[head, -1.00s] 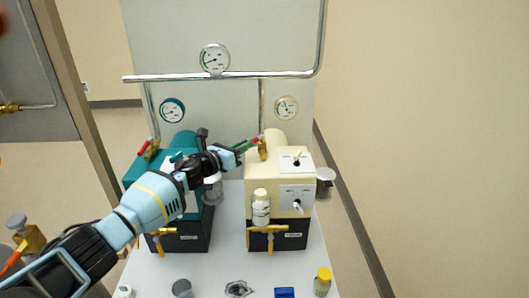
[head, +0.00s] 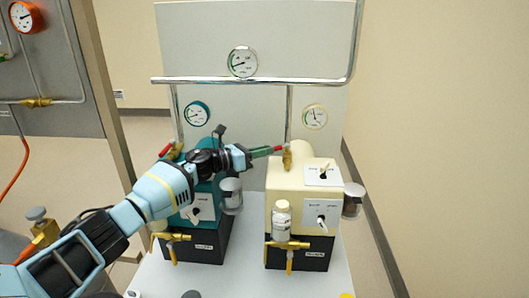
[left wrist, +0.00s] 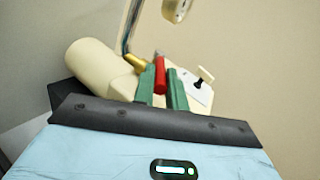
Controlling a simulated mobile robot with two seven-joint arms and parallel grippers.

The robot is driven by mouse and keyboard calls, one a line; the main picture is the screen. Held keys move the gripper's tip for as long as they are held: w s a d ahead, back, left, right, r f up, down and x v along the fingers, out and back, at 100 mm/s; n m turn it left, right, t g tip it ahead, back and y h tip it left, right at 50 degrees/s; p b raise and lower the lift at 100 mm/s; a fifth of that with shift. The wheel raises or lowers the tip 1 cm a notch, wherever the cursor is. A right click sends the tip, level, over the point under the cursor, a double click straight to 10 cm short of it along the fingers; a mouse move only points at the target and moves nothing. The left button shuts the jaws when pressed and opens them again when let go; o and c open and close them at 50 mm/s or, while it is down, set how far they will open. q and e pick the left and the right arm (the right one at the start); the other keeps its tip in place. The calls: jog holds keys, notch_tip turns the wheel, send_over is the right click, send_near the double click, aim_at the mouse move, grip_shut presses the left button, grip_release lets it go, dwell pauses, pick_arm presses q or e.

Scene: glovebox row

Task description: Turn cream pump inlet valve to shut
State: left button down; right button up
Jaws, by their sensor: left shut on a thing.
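The cream pump (head: 285,205) stands on the right of the bench. Its brass inlet valve (head: 287,158) sits on top with a red handle (head: 278,147). My left gripper (head: 266,151) reaches in from the left with its green fingers shut on the handle. The left wrist view shows the red handle (left wrist: 159,76) between the fingers (left wrist: 162,90), with the brass valve body (left wrist: 136,64) just beyond. In the head view the handle leans left from the valve, towards my fingers; its exact angle is partly hidden. My right gripper is not in view.
The teal pump (head: 205,240) stands left of the cream pump, partly behind my left arm. A chrome pipe (head: 290,78) and gauges (head: 242,62) are behind them. A white-capped bottle (head: 281,218) is at the cream pump's front; a jar (head: 352,200) is at its right.

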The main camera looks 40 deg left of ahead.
pick_arm(q)
jog(key=c, duration=1.4)
grip_release()
jog(key=shift+c, duration=0.2)
jog(key=shift+s, duration=0.1)
jog(key=shift+b+v, duration=0.45)
jog(key=shift+v, duration=3.2)
jog(key=shift+c, duration=0.2)
